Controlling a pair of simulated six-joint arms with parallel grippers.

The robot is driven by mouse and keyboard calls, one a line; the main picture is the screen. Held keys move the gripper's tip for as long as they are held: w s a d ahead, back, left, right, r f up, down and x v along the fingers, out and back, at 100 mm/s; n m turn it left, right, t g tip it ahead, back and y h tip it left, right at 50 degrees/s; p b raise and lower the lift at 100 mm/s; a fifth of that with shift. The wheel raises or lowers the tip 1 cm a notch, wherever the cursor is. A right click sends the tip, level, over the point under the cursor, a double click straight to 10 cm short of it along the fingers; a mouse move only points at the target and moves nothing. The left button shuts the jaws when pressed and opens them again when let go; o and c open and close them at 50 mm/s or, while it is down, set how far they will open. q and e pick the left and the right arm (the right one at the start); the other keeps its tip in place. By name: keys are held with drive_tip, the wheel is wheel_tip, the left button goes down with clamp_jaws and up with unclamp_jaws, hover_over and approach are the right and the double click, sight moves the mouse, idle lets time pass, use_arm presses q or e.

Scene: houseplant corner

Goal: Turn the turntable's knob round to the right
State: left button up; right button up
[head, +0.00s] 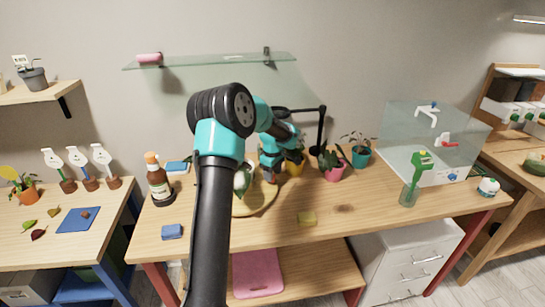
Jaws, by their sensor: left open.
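The turntable (266,207) is a round, pale wooden disc on the middle table, partly hidden behind my left arm. A leafy plant in a whitish pot (241,183) stands on it. I cannot make out the knob; my arm and gripper cover part of that area. My left gripper (271,179) points down over the back right part of the turntable, close to the plant. It is open; whether it touches anything is too small to tell. My right gripper is out of view.
A brown bottle (158,182) and a blue sponge (172,231) are to the left. A yellow sponge (307,218) lies to the right. Potted plants, including a pink pot (333,172) and a teal pot (361,157), stand behind right. A glass tank (440,150) is farther right.

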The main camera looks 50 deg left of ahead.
use_arm(q)
wheel_tip(320, 180, up, 17)
idle(0.5)
idle(0.4)
